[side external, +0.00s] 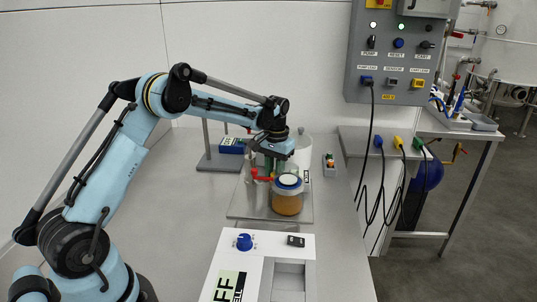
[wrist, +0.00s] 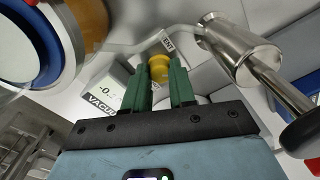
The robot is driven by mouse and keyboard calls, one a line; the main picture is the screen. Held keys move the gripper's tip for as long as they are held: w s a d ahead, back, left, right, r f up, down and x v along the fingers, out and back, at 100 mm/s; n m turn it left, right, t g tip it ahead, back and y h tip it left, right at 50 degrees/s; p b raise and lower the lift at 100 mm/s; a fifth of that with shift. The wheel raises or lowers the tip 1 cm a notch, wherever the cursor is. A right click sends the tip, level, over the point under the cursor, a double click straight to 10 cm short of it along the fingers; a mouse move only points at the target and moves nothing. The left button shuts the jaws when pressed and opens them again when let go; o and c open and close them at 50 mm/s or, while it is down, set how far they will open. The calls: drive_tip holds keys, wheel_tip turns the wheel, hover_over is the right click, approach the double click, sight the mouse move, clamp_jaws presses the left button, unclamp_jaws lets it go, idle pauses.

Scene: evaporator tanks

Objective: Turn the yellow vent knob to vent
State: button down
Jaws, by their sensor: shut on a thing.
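The yellow vent knob (wrist: 159,66) is at the centre of the wrist view, between the tips of my gripper's two green fingers (wrist: 159,75). My gripper is shut on it. A small label (wrist: 168,41) lies just beyond the knob; its lettering is only partly readable, and I cannot tell the knob's exact angle. In the side external view my gripper (side external: 275,164) points down behind a jar of amber liquid (side external: 287,202), and the knob cannot be made out there.
A vacuum display (wrist: 108,92) sits left of the fingers in the wrist view. A metal cylinder (wrist: 240,55) is close on the right, and a blue-rimmed round lid (wrist: 28,45) is close on the left. A white device with a blue knob (side external: 244,242) stands in front on the bench.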

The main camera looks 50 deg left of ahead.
drive_tip(key=n, duration=0.6)
drive_tip(key=shift+w+n, duration=0.1)
drive_tip(key=shift+n, duration=0.3)
idle(0.4)
drive_tip(key=c, duration=0.9)
unclamp_jaws()
drive_tip(key=shift+c, duration=0.2)
wheel_tip(320, 180, up, 12)
drive_tip(key=shift+w+d, duration=0.1)
drive_tip(key=shift+r, duration=0.1)
